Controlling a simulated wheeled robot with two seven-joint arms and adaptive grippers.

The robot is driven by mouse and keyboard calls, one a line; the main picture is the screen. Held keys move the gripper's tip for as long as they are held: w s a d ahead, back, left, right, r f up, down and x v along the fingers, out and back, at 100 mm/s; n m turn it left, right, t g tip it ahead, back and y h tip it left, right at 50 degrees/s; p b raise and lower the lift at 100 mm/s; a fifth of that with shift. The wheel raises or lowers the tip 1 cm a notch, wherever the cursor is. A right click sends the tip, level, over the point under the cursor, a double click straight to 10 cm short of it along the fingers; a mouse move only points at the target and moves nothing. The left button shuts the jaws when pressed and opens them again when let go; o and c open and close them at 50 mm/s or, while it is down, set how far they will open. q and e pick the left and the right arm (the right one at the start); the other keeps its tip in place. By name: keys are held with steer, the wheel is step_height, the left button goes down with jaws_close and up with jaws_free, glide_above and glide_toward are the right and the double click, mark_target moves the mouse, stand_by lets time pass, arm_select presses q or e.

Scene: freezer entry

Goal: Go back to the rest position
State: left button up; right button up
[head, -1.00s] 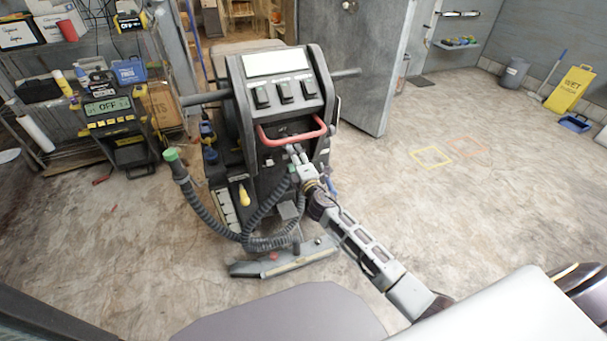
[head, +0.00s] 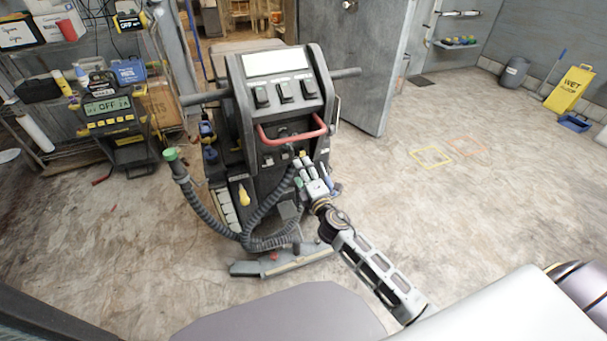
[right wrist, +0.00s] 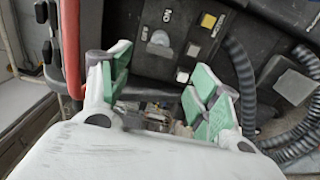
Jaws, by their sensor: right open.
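My right gripper (head: 306,172) is in front of the black floor-cleaning machine (head: 283,120), below its red handle (head: 292,131). In the right wrist view my right gripper (right wrist: 163,95) has its green-padded fingers spread apart with nothing between them. Behind the fingers the wrist view shows the machine's panel (right wrist: 185,30) with a grey knob and a few buttons. The red handle (right wrist: 73,45) runs down the left of that view, beside the left finger. My left gripper does not show in either view.
A grey ribbed hose (head: 205,213) loops down the machine's front left to the floor squeegee (head: 285,262). A loaded shelf (head: 60,90) stands at the left. A yellow wet-floor sign (head: 570,88) stands at the back right.

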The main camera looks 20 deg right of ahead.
steer(key=shift+s, duration=0.2)
steer(key=shift+d, duration=0.1)
stand_by(0.5)
steer(key=s+d+f+m+g+h, duration=0.2)
steer(key=s+d+f+m+g, duration=0.15)
steer(key=f+m, duration=0.4)
steer(key=s+d+f+m+g+h, duration=0.1)
steer(key=s+d+f+m+g, duration=0.3)
steer(key=f, duration=0.7)
arm_select(q)
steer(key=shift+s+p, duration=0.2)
steer(key=shift+p, duration=0.4)
arm_select(e)
steer(key=s+a+f+m+g+y, duration=0.1)
steer(key=s+a+f+g, duration=0.3)
steer(key=s+f, duration=0.6)
steer(key=s+a+f+m+g+y, duration=0.2)
steer(key=s+f, duration=0.8)
steer(key=s, duration=0.5)
steer(key=a+m+g, duration=0.1)
steer(key=a+g, duration=0.1)
steer(key=a, duration=0.1)
steer(key=shift+s+m, duration=0.35)
steer(key=shift+s, duration=0.05)
